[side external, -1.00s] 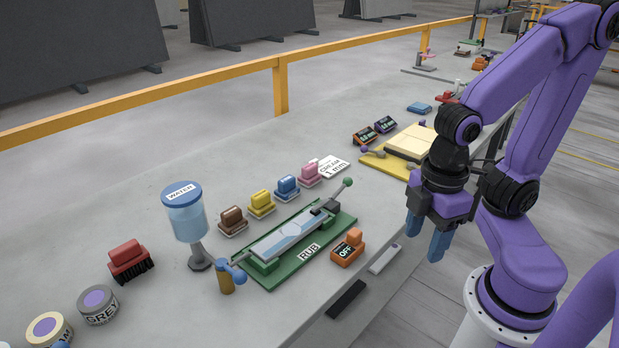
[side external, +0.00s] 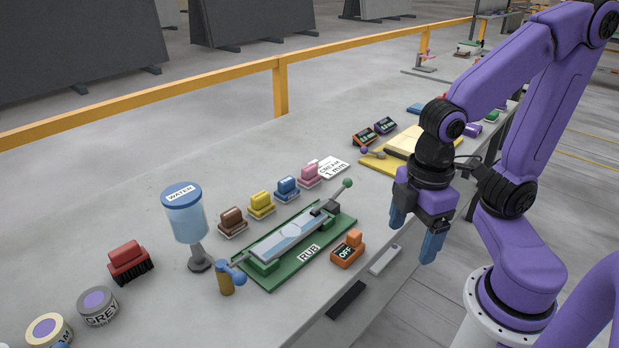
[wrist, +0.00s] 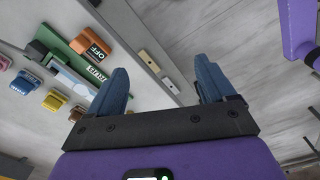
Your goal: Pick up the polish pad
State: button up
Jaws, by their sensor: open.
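A row of handled pads stands on the grey slab behind the green rig: brown (side external: 232,220), yellow (side external: 261,205), blue (side external: 287,188) and pink (side external: 310,174). No pad is labelled as the polish pad, so I cannot tell which it is. An orange block marked OFF (side external: 348,249) sits near the slab's front edge, beside the rig. My gripper (side external: 413,236) is open and empty, fingers down, above and right of the OFF block in the side view. In the wrist view the yellow pad (wrist: 53,101) and OFF block (wrist: 92,43) lie left of my gripper (wrist: 161,76).
The green RUB rig (side external: 298,245) lies between the pads and the front edge. A water dispenser (side external: 185,212), a red brush (side external: 130,261) and a grey tin (side external: 98,306) stand to the left. A yellow board (side external: 376,168) lies behind my gripper.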

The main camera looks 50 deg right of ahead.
jog(key=w+a+r+n+h, duration=0.1)
jog(key=w+a, duration=0.1)
jog(key=w, duration=0.6)
jog(key=w+a+r+n, duration=0.1)
jog(key=w+a, duration=0.1)
jog(key=w, duration=0.6)
jog(key=w+d+n+h, duration=0.1)
jog(key=w+d, duration=0.2)
jog(key=w, duration=1)
jog(key=n+h, duration=0.2)
jog(key=h, duration=0.1)
send_near(307, 168)
jog(key=x, duration=1.2)
jog(key=shift+s+d+f, duration=0.1)
jog(key=shift+d+f, duration=0.1)
jog(key=shift+f, duration=0.15)
jog(key=c, duration=1.2)
